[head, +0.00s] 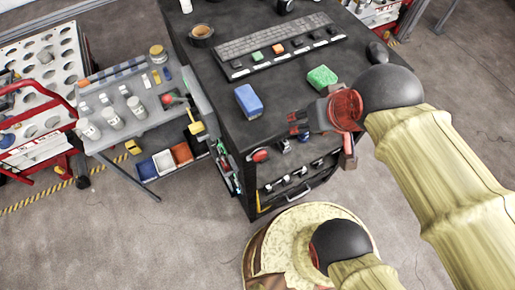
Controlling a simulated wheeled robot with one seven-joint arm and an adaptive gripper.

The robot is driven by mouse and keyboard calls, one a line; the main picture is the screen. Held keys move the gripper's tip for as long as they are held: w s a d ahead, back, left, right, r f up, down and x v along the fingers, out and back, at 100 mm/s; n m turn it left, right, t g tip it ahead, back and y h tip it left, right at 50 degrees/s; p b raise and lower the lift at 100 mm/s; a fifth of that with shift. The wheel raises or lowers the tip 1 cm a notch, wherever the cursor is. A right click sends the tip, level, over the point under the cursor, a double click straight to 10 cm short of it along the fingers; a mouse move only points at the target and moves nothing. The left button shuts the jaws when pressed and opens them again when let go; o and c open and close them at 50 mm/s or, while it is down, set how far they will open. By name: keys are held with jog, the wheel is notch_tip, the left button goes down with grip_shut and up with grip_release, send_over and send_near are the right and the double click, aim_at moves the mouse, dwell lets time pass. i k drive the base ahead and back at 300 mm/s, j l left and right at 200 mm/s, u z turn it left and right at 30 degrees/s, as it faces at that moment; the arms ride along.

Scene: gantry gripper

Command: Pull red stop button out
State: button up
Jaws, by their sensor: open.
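The red stop button (259,156) shows as a small red knob on the upper front of the dark cabinet (235,130), near its left corner. My gripper (298,125) is dark with red parts and reaches in from the right, its fingers pointing left. It is open and looks empty. It appears above and to the right of the button, by the cabinet's top front edge, with a gap between them in the picture. The button's base and how far it stands out are too small to tell.
On the cabinet top are a blue block (249,101), a green block (322,77), a keyboard (275,38) and a tape roll (201,33). More dark knobs and a drawer handle (298,195) are on the front. A tool cart (130,120) stands left.

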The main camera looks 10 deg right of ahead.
aim_at(261, 156)
jog(key=k+u, duration=0.25)
jog(key=k, duration=0.25)
jog(key=k+u, duration=0.3)
jog(key=k, duration=0.25)
